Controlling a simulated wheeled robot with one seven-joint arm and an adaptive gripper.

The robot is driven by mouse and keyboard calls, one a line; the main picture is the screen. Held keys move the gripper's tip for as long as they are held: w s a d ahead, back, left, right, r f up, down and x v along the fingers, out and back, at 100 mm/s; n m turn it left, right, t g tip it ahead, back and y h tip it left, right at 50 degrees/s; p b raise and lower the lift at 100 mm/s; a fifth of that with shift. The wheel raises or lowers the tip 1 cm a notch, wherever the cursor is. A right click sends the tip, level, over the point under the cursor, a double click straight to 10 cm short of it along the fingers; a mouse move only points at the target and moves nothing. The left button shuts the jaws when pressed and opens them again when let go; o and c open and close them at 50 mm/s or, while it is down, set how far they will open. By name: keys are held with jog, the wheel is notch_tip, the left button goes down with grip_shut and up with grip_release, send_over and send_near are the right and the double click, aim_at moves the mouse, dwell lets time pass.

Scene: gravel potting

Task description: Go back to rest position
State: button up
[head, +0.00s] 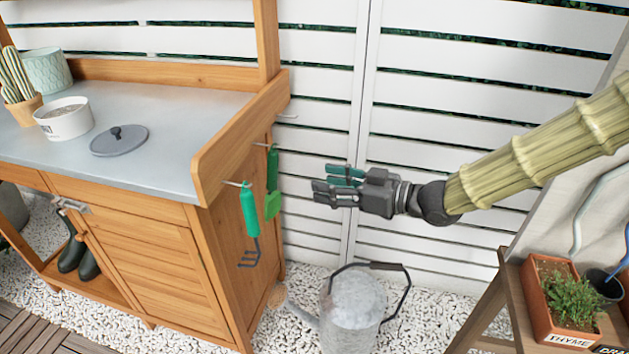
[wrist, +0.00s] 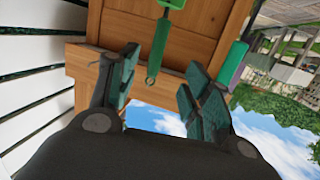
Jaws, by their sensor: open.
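My gripper (head: 340,186) is open and empty. It is held in the air to the right of the wooden potting bench, in front of the white slatted fence. In the wrist view its two teal-padded fingers (wrist: 157,95) stand apart with nothing between them. A green-handled hand rake (head: 250,212) hangs from a hook on the bench's side, left of my gripper and apart from it. A second green tool (head: 272,185) hangs just behind it. In the wrist view a green tool's end with a ring (wrist: 158,48) shows beyond the fingers.
The bench (head: 165,255) bears a white bowl (head: 66,124), a grey lid (head: 119,140) and a potted cactus (head: 17,86). A metal watering can (head: 352,312) stands on gravel below my gripper. A planter marked THYME (head: 562,303) is on a wooden stand at right.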

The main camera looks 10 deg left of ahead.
jog(key=s+d+f+m+h, duration=0.2)
jog(key=d+f+m, duration=0.1)
jog(key=f, duration=0.5)
jog(key=s+d+f+m+t+h, duration=0.1)
jog(key=s+d+f+m+h, duration=0.15)
jog(key=f, duration=0.55)
jog(key=s+d+f+m+h, duration=0.1)
jog(key=s+d+f+m, duration=0.2)
jog(key=f, duration=0.6)
jog(key=s+d+f+m+g+h, duration=0.3)
jog(key=s+d+f+m+h, duration=0.3)
jog(key=s+d+f, duration=1)
jog(key=s+d+f+g+h, duration=0.2)
jog(key=s+d+f+h, duration=0.25)
jog(key=s+d, duration=0.45)
notch_tip(320, 180, up, 22)
jog(key=p, duration=2.2)
jog(key=shift+s+a+r+m+p, duration=0.2)
jog(key=shift+s+a+m+p, duration=0.1)
jog(key=shift+a+m, duration=0.15)
